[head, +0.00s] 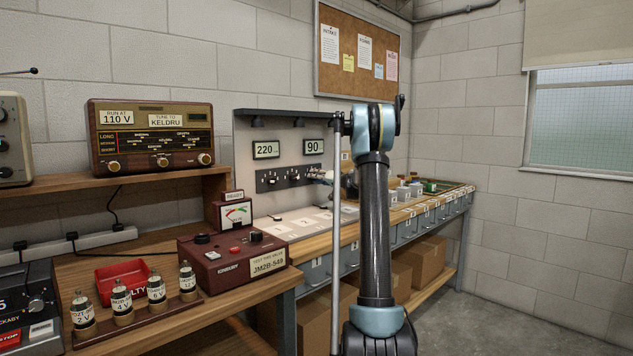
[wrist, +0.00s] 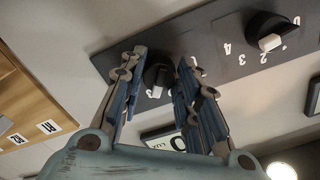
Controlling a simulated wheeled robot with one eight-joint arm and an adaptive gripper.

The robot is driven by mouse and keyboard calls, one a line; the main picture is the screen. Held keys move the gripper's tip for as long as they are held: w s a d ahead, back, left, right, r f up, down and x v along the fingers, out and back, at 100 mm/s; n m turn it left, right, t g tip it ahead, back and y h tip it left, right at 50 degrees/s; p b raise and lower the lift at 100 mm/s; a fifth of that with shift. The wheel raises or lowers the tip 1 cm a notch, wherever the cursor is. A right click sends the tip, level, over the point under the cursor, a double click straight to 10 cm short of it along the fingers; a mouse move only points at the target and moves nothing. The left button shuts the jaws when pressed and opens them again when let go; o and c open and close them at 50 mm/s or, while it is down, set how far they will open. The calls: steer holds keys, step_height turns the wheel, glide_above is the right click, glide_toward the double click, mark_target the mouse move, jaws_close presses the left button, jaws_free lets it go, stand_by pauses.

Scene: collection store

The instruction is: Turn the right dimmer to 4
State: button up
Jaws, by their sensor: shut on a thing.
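In the wrist view, which appears upside down, my gripper (wrist: 160,78) has a finger on each side of a black knob (wrist: 157,72), the right dimmer. The knob's white pointer (wrist: 155,92) shows between the fingers. The fingers hide most of its numbers. A neighbouring knob (wrist: 266,28) with numbers around it is free of the gripper.
Two displays above the panel read 220 (head: 266,150) and 90 (head: 314,146). The bench (head: 335,238) below has pale cards and drawers. An old radio (head: 150,138) and a maroon tester (head: 225,262) stand left. The floor (head: 520,290) at right is clear.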

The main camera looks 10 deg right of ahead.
steer(key=shift+d+m, duration=0.15)
steer(key=shift+m, duration=4.05)
steer(key=o, duration=1.1)
steer(key=shift+w+f, duration=0.1)
steer(key=shift+c, duration=0.2)
steer(key=v, duration=1.2)
